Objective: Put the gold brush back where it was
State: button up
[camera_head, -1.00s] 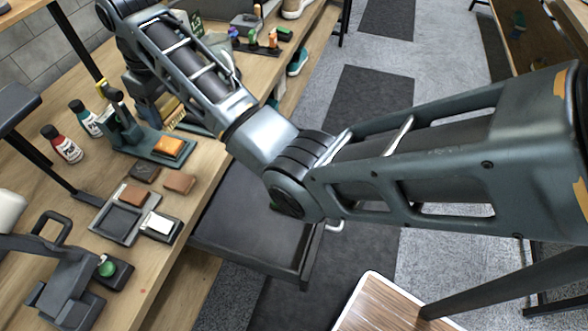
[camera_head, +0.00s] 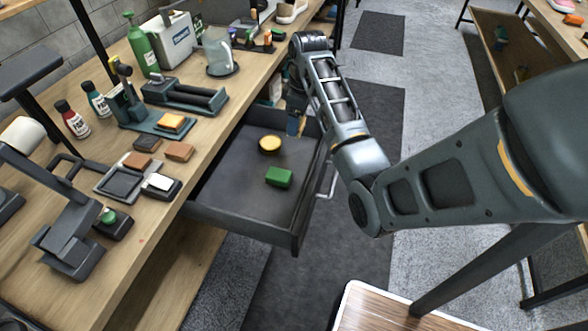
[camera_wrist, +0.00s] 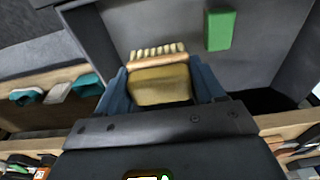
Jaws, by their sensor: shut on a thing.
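My gripper (camera_head: 296,122) is shut on the gold brush (camera_wrist: 160,84), whose body sits between the blue fingers in the wrist view. Its wooden edge and pale bristles point away from the wrist. The drawer also shows in the wrist view (camera_wrist: 120,22). I cannot tell the brush's exact height above the drawer floor.
A drawer handle (camera_head: 328,183) sticks out on the right. The drawer's near part is clear.

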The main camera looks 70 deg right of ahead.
jog(key=shift+s+d+f, duration=0.1)
jog(key=shift+s+f, duration=0.15)
jog(key=shift+s, duration=0.25)
jog(key=shift+s+f, duration=0.25)
jog(key=shift+s, duration=0.2)
notch_tip(320, 180, down, 10)
jog(key=shift+r, duration=0.1)
jog(key=shift+f, duration=0.2)
jog(key=o, duration=0.9)
jog(key=r, duration=0.4)
jog(key=s+r, duration=0.1)
jog(key=r, duration=0.7)
jog(key=shift+s+r, duration=0.15)
jog(key=shift+s, duration=0.15)
